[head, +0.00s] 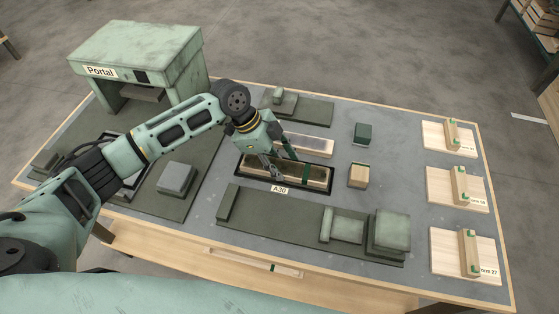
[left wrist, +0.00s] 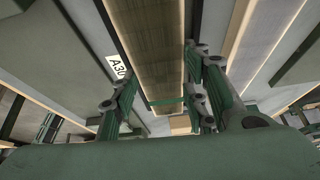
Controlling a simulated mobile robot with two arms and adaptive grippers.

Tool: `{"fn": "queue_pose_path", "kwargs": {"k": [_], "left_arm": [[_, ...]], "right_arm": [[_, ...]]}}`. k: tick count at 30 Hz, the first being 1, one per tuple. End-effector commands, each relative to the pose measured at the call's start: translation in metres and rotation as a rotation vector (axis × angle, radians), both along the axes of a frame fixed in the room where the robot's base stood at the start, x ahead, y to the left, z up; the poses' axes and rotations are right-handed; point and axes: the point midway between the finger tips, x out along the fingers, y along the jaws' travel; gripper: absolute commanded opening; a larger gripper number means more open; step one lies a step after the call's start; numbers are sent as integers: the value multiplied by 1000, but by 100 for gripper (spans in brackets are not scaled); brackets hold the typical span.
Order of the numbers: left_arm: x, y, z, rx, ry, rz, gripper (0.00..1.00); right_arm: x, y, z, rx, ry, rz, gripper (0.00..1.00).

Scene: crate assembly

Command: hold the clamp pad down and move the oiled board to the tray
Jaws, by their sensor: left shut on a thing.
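A long board (head: 320,177) with a dark, oiled-looking top and a green band lies within a dark frame-like tray (head: 331,190) labelled A30, at the table's middle. The board also shows in the left wrist view (left wrist: 158,50). My left gripper (head: 286,167) comes down over it from above, its fingers on either long side, shut on the board. The left wrist view shows both fingers (left wrist: 158,88) beside it, near the green band. I cannot tell whether the board rests or is slightly raised. No clamp pad can be told for certain. My right gripper is not in view.
Another board (head: 308,146) lies just behind. A green block (head: 362,133) and a wooden block (head: 358,175) stand to the right. A green Portal housing (head: 140,50) stands at back left. Fixture blocks (head: 388,232) are in front, and several wooden plates (head: 455,190) line the right edge.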

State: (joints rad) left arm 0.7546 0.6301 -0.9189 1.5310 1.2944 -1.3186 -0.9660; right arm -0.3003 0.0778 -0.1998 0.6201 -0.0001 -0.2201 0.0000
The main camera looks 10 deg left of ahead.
Motion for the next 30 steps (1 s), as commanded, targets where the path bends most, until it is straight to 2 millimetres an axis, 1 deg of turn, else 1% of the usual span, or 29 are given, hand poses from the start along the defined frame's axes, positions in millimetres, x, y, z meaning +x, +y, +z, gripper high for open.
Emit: {"fn": "queue_pose_path", "kwargs": {"k": [28, 29, 30], "left_arm": [[7, 2, -3, 3, -11, 5, 0], [7, 2, -3, 3, -11, 5, 42], [7, 2, -3, 3, -11, 5, 46]], "right_arm": [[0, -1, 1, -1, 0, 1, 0], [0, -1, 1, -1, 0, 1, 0], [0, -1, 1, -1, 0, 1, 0]]}}
